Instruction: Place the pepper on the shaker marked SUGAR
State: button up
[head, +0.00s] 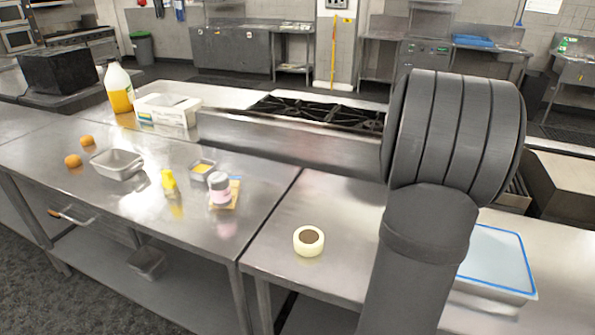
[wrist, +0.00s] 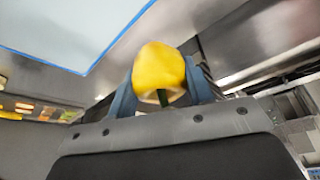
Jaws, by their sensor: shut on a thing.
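In the wrist view a yellow pepper (wrist: 158,70) sits between the two blue fingers of my gripper (wrist: 160,92), which is shut on it. In the head view my gripper and the pepper do not show; only my large grey arm fills the right side. On the left steel table stands a small jar with a grey lid and a pinkish-white body (head: 219,189). It may be the shaker, but no SUGAR marking is readable. A small yellow bottle-like item (head: 169,183) stands to its left. The pepper is well away from both.
The pale tray with a blue rim (head: 502,258) lies on the right table; a blue-edged surface (wrist: 75,25) shows in the wrist view. A tape roll (head: 309,241) lies at centre.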

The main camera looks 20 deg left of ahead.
jog(key=s+a+r+n+y, duration=0.1)
jog(key=a+n, duration=0.1)
jog(key=a, duration=0.9)
jog(key=a+r+n+y, duration=0.1)
jog(key=a+r+n, duration=0.15)
jog(key=a, duration=0.85)
jog(key=s+a+r+n+y, duration=0.1)
jog(key=s+a+n, duration=0.3)
jog(key=a, duration=0.7)
jog(key=s+a+r+n+y, duration=0.1)
jog(key=s+a, duration=0.5)
jog(key=a, duration=0.4)
send_over(219, 173)
jog(key=s+d, duration=0.1)
jog(key=s, duration=0.1)
jog(key=shift+n, duration=0.35)
jog(key=f, duration=0.6)
jog(key=shift+w+d+f, duration=0.1)
jog(key=shift+w+d, duration=0.1)
jog(key=shift+w, duration=0.05)
jog(key=shift+s+a+f, duration=0.1)
jog(key=shift+a+f, duration=0.25)
jog(key=shift+a, duration=0.05)
jog(key=shift+f, duration=1.85)
jog(key=shift+f, duration=0.2)
jog(key=o, duration=1)
